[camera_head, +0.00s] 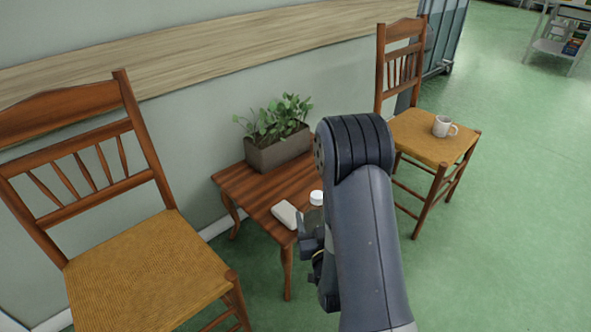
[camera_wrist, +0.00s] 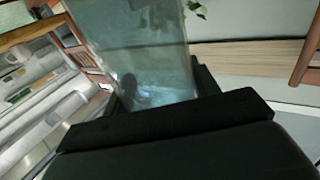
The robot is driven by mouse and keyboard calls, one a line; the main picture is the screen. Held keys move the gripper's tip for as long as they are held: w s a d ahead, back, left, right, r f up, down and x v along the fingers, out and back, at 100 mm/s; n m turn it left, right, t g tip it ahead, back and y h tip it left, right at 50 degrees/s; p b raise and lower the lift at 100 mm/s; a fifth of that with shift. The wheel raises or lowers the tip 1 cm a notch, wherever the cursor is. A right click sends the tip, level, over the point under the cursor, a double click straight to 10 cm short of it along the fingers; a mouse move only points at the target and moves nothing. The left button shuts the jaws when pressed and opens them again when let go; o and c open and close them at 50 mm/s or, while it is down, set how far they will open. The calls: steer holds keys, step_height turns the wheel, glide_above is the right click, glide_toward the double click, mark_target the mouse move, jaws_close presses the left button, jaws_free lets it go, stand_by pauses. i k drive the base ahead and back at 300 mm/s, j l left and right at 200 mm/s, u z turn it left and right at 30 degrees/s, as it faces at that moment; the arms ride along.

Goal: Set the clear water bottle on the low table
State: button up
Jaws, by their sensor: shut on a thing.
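The clear water bottle (camera_head: 316,199) shows its white cap and part of its see-through body beside my arm in the head view. In the wrist view the clear bottle (camera_wrist: 140,45) fills the space between the dark fingers. My gripper (camera_head: 311,243) is shut on it; the wrist view also shows my gripper (camera_wrist: 160,92). The low table (camera_head: 238,184) is brown wood, between two chairs. The bottle appears in front of its right part; my arm hides that side, and I cannot tell whether the bottle's base touches the top.
A grey planter with a green plant (camera_head: 278,150) stands at the table's back. A small pale object (camera_head: 286,214) lies near its front edge. A wooden chair (camera_head: 150,270) is at left; another chair (camera_head: 425,137) at right holds a white mug (camera_head: 442,126). Green floor is open at right.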

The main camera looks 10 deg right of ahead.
mark_target(263, 195)
steer(key=i+l+u, duration=0.15)
steer(key=i, duration=0.35)
steer(key=i+l+u, duration=0.2)
steer(key=i+l, duration=0.15)
steer(key=i+u, duration=0.1)
steer(key=u, duration=1.1)
